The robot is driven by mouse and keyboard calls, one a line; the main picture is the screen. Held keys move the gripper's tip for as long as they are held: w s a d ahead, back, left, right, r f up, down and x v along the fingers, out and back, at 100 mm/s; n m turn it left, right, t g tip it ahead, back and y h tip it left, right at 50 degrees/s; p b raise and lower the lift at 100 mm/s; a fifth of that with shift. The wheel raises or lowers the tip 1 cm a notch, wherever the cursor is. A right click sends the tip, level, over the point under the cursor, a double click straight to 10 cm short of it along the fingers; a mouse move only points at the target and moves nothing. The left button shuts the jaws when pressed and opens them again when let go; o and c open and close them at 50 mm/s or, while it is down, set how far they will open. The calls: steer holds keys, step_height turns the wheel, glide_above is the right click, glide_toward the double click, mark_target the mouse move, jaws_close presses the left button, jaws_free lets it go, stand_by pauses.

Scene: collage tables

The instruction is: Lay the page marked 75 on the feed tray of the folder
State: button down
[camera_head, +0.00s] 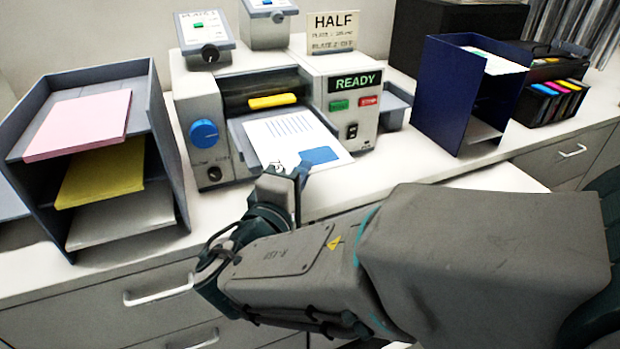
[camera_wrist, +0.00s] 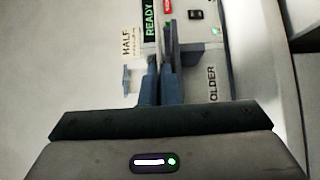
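The folder (camera_head: 209,105) is a grey machine with a green READY display. Its feed tray (camera_head: 243,143) faces me at the front. A white page (camera_head: 283,146) with printed lines and a blue block lies over the tray. I cannot read a number on it. My gripper (camera_head: 298,170) is at the page's near edge, at tray height. In the wrist view my two fingers (camera_wrist: 165,75) are close together and point at the folder's front panel (camera_wrist: 205,65). No page shows clearly between them, so I cannot tell whether they grip its edge.
A grey shelf rack (camera_head: 170,140) on the left holds pink (camera_head: 80,125), yellow (camera_head: 100,178) and white paper (camera_head: 125,217). A blue rack (camera_head: 444,95) stands right of the folder, with ink cartridges (camera_head: 555,95) beyond. A HALF sign (camera_head: 333,30) stands on the folder.

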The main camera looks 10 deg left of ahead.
steer(key=w, duration=0.1)
steer(key=w+a, duration=0.1)
steer(key=w+a+p, duration=0.1)
steer(key=shift+w+a+f, duration=0.1)
steer(key=shift+w+f, duration=0.15)
steer(key=shift+w+a+f, duration=0.15)
steer(key=shift+w, duration=0.1)
steer(key=shift+s+f+b, duration=0.1)
steer(key=shift+f+b, duration=0.25)
steer(key=shift+b, duration=0.5)
steer(key=c, duration=1.6)
jaws_free()
steer(key=b, duration=0.3)
glide_toward(291, 159)
steer(key=s, duration=0.1)
steer(key=s+f, duration=0.1)
steer(key=s, duration=0.2)
steer(key=shift+a+f, duration=0.3)
steer(key=shift+f, duration=0.05)
